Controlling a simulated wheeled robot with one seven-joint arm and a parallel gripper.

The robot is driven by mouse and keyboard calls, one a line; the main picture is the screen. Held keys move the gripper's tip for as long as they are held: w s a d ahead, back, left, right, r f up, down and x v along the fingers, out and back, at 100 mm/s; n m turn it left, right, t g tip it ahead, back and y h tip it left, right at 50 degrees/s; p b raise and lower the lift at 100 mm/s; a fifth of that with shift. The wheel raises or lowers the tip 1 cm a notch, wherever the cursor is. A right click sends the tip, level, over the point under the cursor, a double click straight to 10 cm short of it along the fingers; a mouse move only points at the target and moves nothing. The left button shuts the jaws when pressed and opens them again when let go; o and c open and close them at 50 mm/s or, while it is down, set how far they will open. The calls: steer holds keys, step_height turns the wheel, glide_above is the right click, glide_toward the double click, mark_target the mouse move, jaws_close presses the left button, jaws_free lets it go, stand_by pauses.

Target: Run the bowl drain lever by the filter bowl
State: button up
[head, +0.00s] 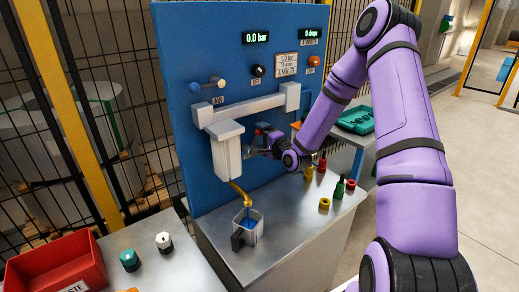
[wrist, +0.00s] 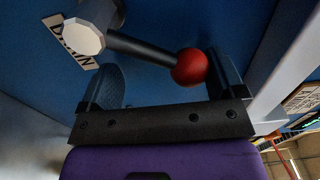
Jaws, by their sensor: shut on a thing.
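The drain lever (wrist: 148,52) is a dark rod with a red ball on its end, coming from a pale hub beside a DRAIN label (wrist: 70,42). My gripper (wrist: 165,80) has its two fingers on either side of the lever and is shut on it near the red ball. In the head view my gripper (head: 258,150) is just right of the white filter bowl (head: 228,158), low on the blue panel, and largely hides the lever. A yellow spout (head: 240,193) runs down from below the bowl toward a clear cup (head: 247,228) with blue inside.
The blue panel (head: 200,60) shows 0.0 bar and 0 drops. Yellow, red and green fittings (head: 325,203) stand on the steel bench (head: 290,235) at right. A red bin (head: 55,268) and two small knobs (head: 130,260) are at left. My arm crosses the right side.

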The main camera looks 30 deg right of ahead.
mark_target(259, 143)
step_height(259, 143, down, 2)
steer(key=shift+d, duration=0.15)
steer(key=shift+c, duration=1.2)
steer(key=shift+d+f, duration=0.25)
steer(key=shift+f, duration=0.4)
steer(key=c, duration=0.8)
steer(key=shift+o, duration=0.2)
steer(key=shift+d+f, duration=0.25)
steer(key=shift+f, duration=0.15)
steer(key=shift+o, duration=0.8)
steer(key=shift+d+f, duration=0.15)
steer(key=shift+d, duration=0.15)
